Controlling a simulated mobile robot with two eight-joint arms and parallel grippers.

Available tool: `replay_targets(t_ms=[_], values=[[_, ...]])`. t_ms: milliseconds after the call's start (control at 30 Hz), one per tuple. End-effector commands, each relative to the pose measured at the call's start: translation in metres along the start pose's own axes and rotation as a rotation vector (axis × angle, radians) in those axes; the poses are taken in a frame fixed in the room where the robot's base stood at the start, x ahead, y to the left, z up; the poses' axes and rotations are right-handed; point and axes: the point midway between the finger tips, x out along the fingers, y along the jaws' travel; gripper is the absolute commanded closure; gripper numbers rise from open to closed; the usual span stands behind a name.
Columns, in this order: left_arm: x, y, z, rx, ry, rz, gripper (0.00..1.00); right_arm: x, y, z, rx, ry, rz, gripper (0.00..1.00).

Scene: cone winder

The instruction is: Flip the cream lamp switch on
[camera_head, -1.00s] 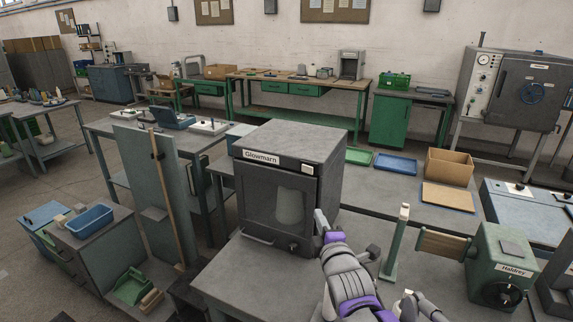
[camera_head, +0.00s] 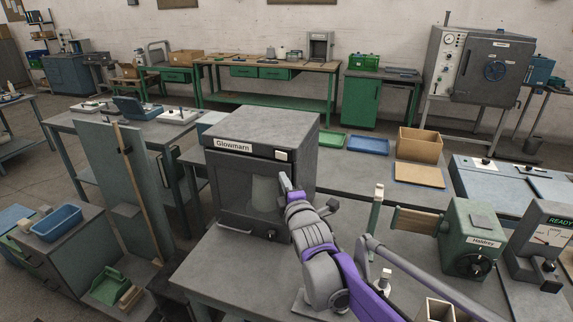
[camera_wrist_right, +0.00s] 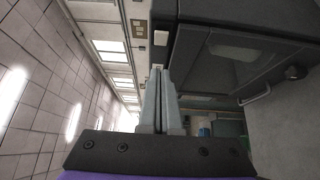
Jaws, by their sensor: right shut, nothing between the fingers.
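The cream lamp switch (camera_head: 282,155) is a small pale square at the upper right of the front of the dark grey Glowmarn cabinet (camera_head: 262,122). The switch also shows in the right wrist view (camera_wrist_right: 160,38), just beyond the fingertips. My right gripper (camera_head: 285,182) is shut and empty, just below the switch in the head view. In the right wrist view its two fingers (camera_wrist_right: 160,75) lie together, pointing at the switch; a small gap seems to remain. A pale shape shows dimly behind the cabinet's window. My left gripper is not in view.
The cabinet stands on a grey bench (camera_head: 215,265). To its right are a green post (camera_head: 375,212), a green Haldrey machine (camera_head: 470,235) and a grey meter box (camera_head: 540,240). A green tray (camera_head: 331,140), blue tray (camera_head: 368,146) and cardboard box (camera_head: 418,145) lie behind.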

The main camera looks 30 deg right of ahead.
Motion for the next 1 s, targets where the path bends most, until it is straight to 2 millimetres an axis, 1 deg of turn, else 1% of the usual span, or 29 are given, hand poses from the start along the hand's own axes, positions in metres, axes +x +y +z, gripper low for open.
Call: replay_targets(t_ms=[33,233,400,600,800,1000], values=[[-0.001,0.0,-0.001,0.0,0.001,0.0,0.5,0.013,0.001,0.0,0.0,0.0,0.0,1.0],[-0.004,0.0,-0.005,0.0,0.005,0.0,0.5,0.055,0.001,0.0,0.001,0.0,0.0,1.0],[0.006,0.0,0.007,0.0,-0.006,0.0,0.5,0.065,-0.003,0.013,-0.003,-0.002,-0.002,1.0],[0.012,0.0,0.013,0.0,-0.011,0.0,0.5,0.076,-0.002,0.024,-0.002,-0.001,-0.001,1.0],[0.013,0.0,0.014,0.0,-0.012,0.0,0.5,0.081,0.0,0.028,-0.001,0.0,0.0,1.0],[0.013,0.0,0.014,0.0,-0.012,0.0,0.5,0.081,0.0,0.028,0.0,0.0,0.0,1.0]])
